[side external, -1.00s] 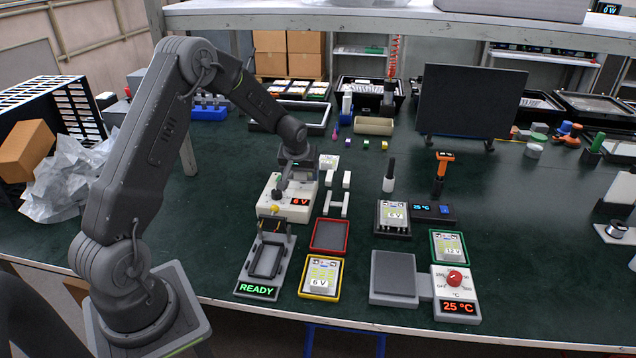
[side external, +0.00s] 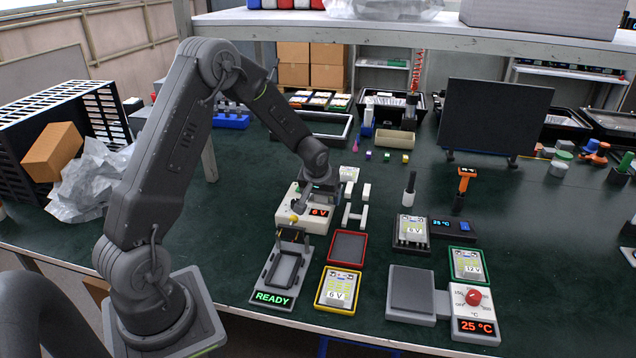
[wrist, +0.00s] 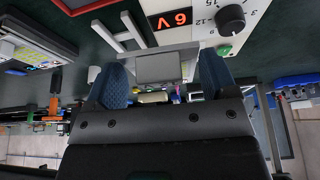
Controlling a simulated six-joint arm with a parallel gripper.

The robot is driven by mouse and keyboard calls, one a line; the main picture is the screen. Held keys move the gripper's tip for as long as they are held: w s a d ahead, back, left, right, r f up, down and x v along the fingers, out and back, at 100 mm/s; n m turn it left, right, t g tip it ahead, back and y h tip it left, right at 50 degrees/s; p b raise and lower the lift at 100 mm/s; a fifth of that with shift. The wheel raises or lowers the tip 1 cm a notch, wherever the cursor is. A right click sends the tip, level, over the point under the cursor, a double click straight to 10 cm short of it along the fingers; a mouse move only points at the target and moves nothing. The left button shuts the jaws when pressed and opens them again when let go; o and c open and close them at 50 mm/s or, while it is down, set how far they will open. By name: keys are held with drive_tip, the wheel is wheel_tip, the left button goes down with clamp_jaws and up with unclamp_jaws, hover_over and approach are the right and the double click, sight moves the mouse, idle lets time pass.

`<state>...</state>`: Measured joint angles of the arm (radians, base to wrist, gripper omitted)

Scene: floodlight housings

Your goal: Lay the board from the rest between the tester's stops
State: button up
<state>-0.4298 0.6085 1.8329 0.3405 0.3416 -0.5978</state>
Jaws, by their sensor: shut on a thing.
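My gripper (wrist: 163,80) has its two blue-padded fingers on either side of a silver-grey flat piece, which I take to be the board (wrist: 158,67). The tester (side external: 282,272), a grey frame with a lit READY sign, is in front of the supply. Its bed looks empty.
A red-rimmed tray (side external: 347,247) and a yellow-rimmed tray holding a 6 V unit (side external: 339,288) stand right of the tester. Farther right are a grey hot plate (side external: 412,287), a 25 °C dial box (side external: 472,305) and a green-rimmed tray (side external: 467,264). A dark screen (side external: 495,115) stands behind.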

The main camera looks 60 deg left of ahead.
drive_tip(key=s+d+f+m+h, duration=0.1)
drive_tip(key=s+d+m, duration=0.1)
drive_tip(key=s+d, duration=0.45)
drive_tip(key=s+d+f+m, duration=0.15)
drive_tip(key=s+d, duration=0.25)
drive_tip(key=d, duration=0.5)
drive_tip(key=shift+n, duration=0.65)
drive_tip(key=s, duration=0.1)
drive_tip(key=s+f, duration=0.1)
drive_tip(key=s, duration=0.3)
drive_tip(key=shift+a+f, duration=0.15)
drive_tip(key=shift+a, duration=0.2)
drive_tip(key=s+a, duration=0.1)
drive_tip(key=s+a+n, duration=0.1)
drive_tip(key=s+a+n+y, duration=0.1)
drive_tip(key=shift+s+a+f, duration=0.15)
drive_tip(key=shift+a+f, duration=0.1)
drive_tip(key=shift+s+a+f+n, duration=0.2)
drive_tip(key=shift+n, duration=0.2)
drive_tip(key=shift+f, duration=1.6)
drive_tip(key=o, duration=0.8)
drive_tip(key=shift+o, duration=0.2)
